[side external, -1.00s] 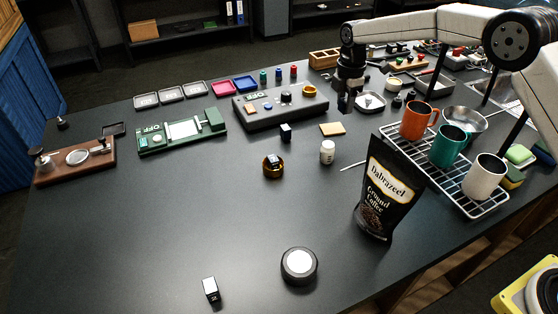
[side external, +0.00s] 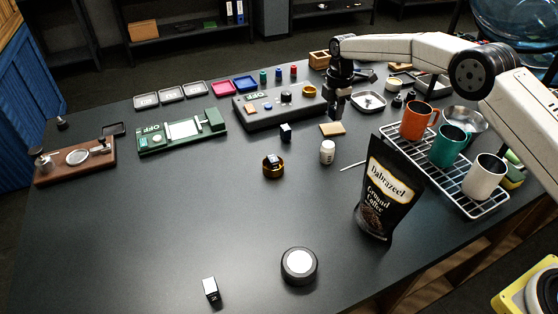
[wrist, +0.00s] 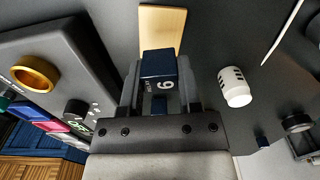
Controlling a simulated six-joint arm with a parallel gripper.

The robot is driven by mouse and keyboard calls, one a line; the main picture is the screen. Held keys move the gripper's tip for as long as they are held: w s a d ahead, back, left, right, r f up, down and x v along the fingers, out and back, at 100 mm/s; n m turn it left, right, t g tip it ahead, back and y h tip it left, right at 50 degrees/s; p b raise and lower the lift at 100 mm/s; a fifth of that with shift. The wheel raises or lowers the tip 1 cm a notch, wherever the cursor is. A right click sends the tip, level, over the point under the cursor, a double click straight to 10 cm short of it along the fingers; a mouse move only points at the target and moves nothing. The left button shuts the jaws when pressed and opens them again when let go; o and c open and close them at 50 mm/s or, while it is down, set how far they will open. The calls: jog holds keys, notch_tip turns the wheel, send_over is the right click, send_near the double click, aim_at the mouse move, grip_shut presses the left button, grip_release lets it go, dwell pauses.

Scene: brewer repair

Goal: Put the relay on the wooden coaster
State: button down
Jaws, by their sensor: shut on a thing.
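The relay is a small dark blue block with white markings, clearest in the wrist view (wrist: 158,65). My gripper (wrist: 160,92) is shut on it, one finger on each side. In the side external view my gripper (side external: 335,115) points down just behind the wooden coaster, and the relay is hard to make out there. The wooden coaster (side external: 332,129) is a thin, light square lying flat on the dark table. In the wrist view the coaster (wrist: 160,25) shows just beyond the relay, partly hidden by it. I cannot tell the exact height of the relay above the table.
A dark control box (side external: 282,104) with knobs and a gold ring stands left of my gripper. A white jar (side external: 327,152) and a small dark block (side external: 285,132) are near the coaster. A coffee bag (side external: 385,190) stands in front right. The front-left table is mostly clear.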

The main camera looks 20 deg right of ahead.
jog(key=shift+f, duration=1.4)
jog(key=shift+f, duration=0.15)
jog(key=shift+c, duration=1.5)
grip_release()
notch_tip(320, 180, up, 12)
jog(key=shift+f, duration=0.2)
jog(key=shift+r, duration=0.35)
jog(key=shift+s, duration=0.1)
